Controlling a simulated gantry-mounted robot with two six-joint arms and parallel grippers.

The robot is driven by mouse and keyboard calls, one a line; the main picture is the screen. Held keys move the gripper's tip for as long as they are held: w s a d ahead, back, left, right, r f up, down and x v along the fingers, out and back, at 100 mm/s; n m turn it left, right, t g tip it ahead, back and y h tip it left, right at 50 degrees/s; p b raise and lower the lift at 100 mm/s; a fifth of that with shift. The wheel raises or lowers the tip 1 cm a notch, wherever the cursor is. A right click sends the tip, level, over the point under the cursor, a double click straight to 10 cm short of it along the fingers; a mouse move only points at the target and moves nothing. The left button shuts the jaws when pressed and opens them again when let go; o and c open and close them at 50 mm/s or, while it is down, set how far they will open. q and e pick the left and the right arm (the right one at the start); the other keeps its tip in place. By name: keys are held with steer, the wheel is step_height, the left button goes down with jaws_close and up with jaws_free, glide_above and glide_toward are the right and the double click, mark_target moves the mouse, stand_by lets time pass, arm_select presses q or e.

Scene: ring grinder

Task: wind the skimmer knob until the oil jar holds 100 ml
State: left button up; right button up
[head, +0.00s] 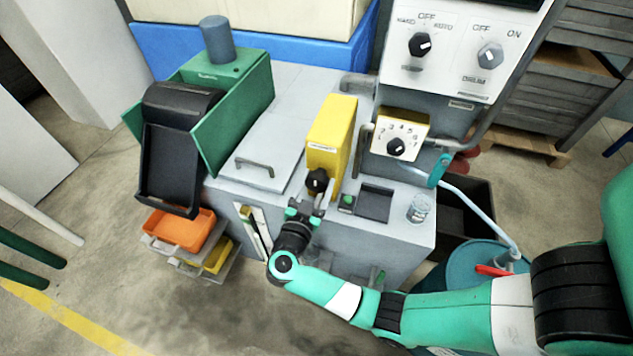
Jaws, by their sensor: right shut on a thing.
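The skimmer is a yellow upright box (331,135) on top of the grey tank. Its black skimmer knob (317,179) sits low on the front face. My right gripper (312,200) reaches up from below and is shut on the knob; its fingers partly cover the knob's lower side. The oil jar (419,208) is a small clear jar on the right front corner of the tank top. Its level is too small to read. My left gripper is not in view.
A yellow dial box (400,134) and a white control panel (455,50) stand behind right. A green unit with a black chute (170,165) stands at the left. A dark square recess (374,203) lies between skimmer and jar. A blue drum (470,270) is at the right.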

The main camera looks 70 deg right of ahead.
steer(key=m+p, duration=0.1)
steer(key=m, duration=0.1)
steer(key=shift+r+m+p, duration=0.1)
steer(key=shift+m+p, duration=0.25)
steer(key=shift+m, duration=0.05)
steer(key=m, duration=0.2)
steer(key=shift+m+p, duration=0.4)
steer(key=m, duration=0.3)
steer(key=shift+s+m, duration=0.1)
steer(key=shift+m, duration=0.2)
steer(key=m, duration=0.3)
steer(key=shift+f+m, duration=0.2)
steer(key=shift+m, duration=0.1)
steer(key=m+b, duration=0.1)
steer(key=m, duration=0.2)
steer(key=shift+f+m+b, duration=0.1)
steer(key=shift+m+b, duration=0.2)
steer(key=m+b, duration=0.1)
steer(key=m, duration=0.2)
steer(key=shift+f+m+b, duration=0.1)
steer(key=shift+m+b, duration=0.2)
steer(key=shift+b, duration=0.05)
steer(key=m+b, duration=0.2)
steer(key=m, duration=0.2)
steer(key=shift+m+b, duration=0.3)
steer(key=shift+b, duration=0.05)
steer(key=shift+m+b, duration=0.95)
steer(key=shift+m, duration=0.55)
